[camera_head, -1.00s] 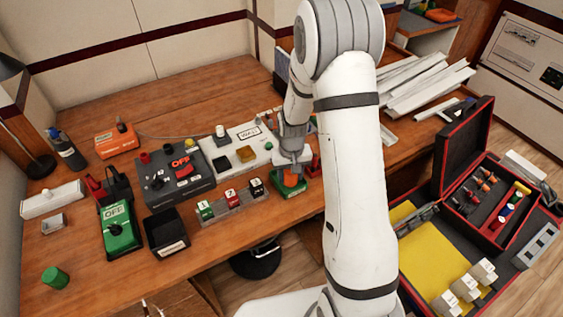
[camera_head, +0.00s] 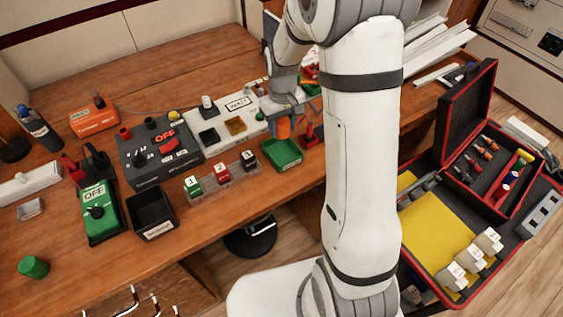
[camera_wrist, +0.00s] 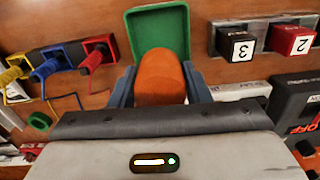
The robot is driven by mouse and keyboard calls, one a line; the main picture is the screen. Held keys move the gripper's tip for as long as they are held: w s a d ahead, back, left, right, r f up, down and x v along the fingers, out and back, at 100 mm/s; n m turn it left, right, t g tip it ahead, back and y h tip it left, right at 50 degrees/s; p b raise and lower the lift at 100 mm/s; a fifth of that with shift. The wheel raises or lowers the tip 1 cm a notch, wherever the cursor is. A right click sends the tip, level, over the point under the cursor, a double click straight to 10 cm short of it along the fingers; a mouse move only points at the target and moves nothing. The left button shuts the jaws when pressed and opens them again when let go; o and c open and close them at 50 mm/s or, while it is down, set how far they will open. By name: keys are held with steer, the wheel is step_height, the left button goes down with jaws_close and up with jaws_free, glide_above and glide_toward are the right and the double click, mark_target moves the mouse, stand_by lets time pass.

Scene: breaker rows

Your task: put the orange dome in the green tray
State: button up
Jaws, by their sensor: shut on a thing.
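The orange dome (camera_head: 284,128) is between the fingers of my gripper (camera_head: 285,118), which is shut on it. In the wrist view the dome (camera_wrist: 160,76) fills the gap between both fingers (camera_wrist: 160,90). The green tray (camera_head: 281,153) lies on the bench just in front of the dome in the head view, with its floor bare where visible. In the wrist view the tray (camera_wrist: 197,40) is just beyond the dome, which hides part of it. I cannot tell how high the dome is above the bench.
A rack of numbered blocks (camera_head: 220,180) stands left of the tray, and a red-handled piece (camera_head: 310,137) stands close on its right. A black bin (camera_head: 152,213) and a green switch box (camera_head: 97,212) are farther left. The bench's front edge is near the tray.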

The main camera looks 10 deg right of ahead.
mark_target(282, 154)
steer(key=shift+s+r, duration=0.1)
steer(key=shift+s, duration=0.05)
steer(key=shift+s+f+n, duration=0.1)
steer(key=shift+f+n, duration=0.15)
steer(key=shift+n, duration=0.05)
step_height(282, 154, down, 9)
steer(key=shift+r, duration=0.15)
steer(key=shift+b, duration=0.3)
steer(key=o, duration=0.7)
steer(key=shift+c, duration=0.2)
